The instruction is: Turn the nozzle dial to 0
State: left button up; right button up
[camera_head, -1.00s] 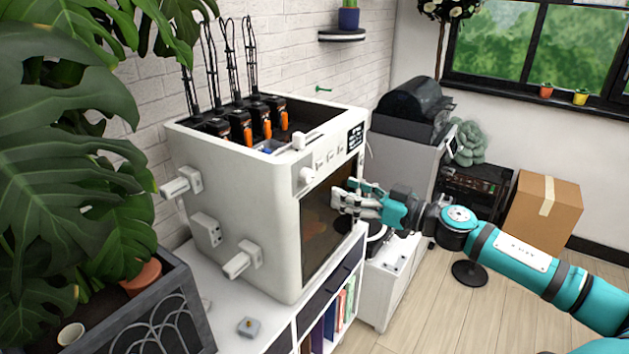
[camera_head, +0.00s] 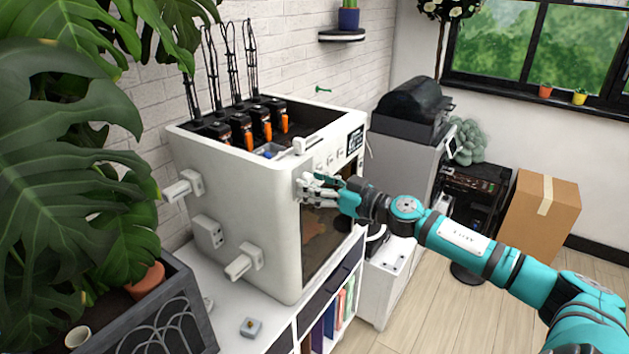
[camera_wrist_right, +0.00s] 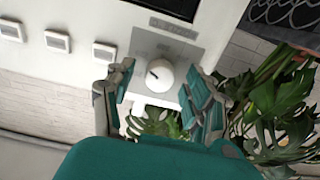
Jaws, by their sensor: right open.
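The nozzle dial (camera_wrist_right: 158,75) is a round white knob on a pale grey plate (camera_wrist_right: 160,42) on the front of the white printer (camera_head: 270,195). A short dark pointer mark shows on its face; the scale and number cannot be read. My right gripper (camera_wrist_right: 163,98) is open, with one finger on each side of the dial in the right wrist view. I cannot tell if the fingers touch it. In the head view the right gripper (camera_head: 306,187) is at the printer's upper front corner and mostly hides the dial. My left gripper is not in view.
Square buttons (camera_wrist_right: 57,41) line the panel beside the dial, near a dark screen (camera_head: 355,140). The printer door is below the gripper. A large leafy plant (camera_head: 60,150) stands at the left. The printer sits on a white shelf unit (camera_head: 285,335).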

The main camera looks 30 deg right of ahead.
grip_shut()
dwell(0.5)
jog(key=shift+n, duration=0.4)
jog(key=shift+n+b, duration=2.1)
jog(key=shift+n, duration=9.5)
jog(key=shift+r, duration=0.1)
